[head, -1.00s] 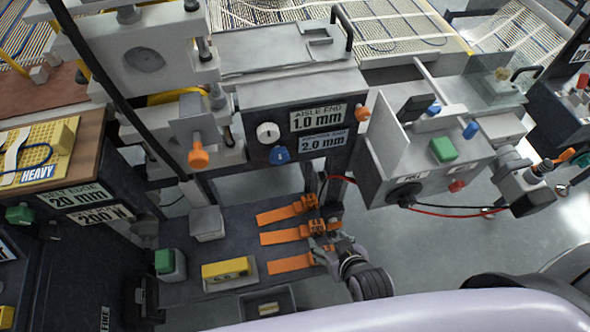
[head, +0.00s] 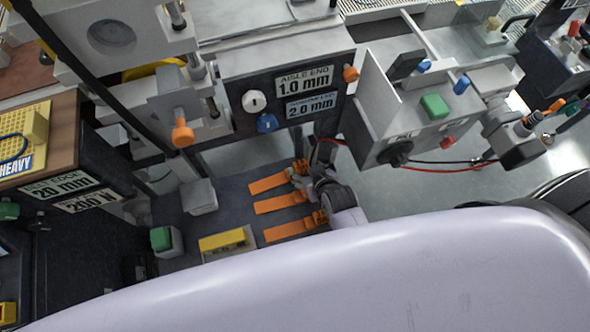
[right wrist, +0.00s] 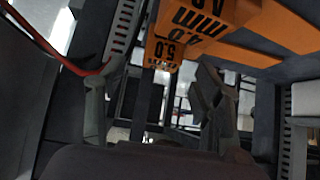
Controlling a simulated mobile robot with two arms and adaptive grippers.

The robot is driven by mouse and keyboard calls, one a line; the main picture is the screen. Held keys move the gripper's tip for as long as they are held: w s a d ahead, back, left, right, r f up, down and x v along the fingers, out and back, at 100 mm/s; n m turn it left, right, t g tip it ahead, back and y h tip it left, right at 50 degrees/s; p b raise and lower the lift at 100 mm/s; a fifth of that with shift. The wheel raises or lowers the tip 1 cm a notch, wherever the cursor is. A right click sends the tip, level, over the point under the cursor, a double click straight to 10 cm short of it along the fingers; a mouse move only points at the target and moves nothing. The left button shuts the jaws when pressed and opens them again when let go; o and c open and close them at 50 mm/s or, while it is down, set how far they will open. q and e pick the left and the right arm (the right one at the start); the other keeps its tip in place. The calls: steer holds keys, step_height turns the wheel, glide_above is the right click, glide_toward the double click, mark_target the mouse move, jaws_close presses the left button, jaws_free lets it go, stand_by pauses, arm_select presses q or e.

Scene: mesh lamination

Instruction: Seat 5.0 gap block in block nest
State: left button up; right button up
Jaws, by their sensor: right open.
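Several orange gap blocks with long flat strips lie on the dark lower shelf in the head view: a far one (head: 266,185), a middle one (head: 278,203) and a near one (head: 288,231). In the right wrist view, the orange block marked 5.0 (right wrist: 165,50) shows ahead, above and between the fingertips. My right gripper (head: 303,178) is at the right ends of the far and middle strips. Its fingers (right wrist: 155,105) are spread apart, with nothing gripped between them. I cannot make out which piece is the block nest. My left gripper is out of view.
On the shelf, a yellow block in a grey holder (head: 228,243), a green-topped block (head: 163,240) and a grey block (head: 199,196) stand left of the strips. A control box (head: 295,95) overhangs the shelf. A red cable (head: 440,168) hangs at right.

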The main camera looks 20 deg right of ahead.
mark_target(302, 166)
steer(key=shift+x, duration=2.65)
steer(key=shift+a, duration=0.1)
steer(key=shift+c, duration=0.2)
steer(key=c, duration=1.2)
steer(key=shift+r, duration=0.1)
steer(key=shift+c, duration=0.4)
steer(key=shift+r, duration=0.1)
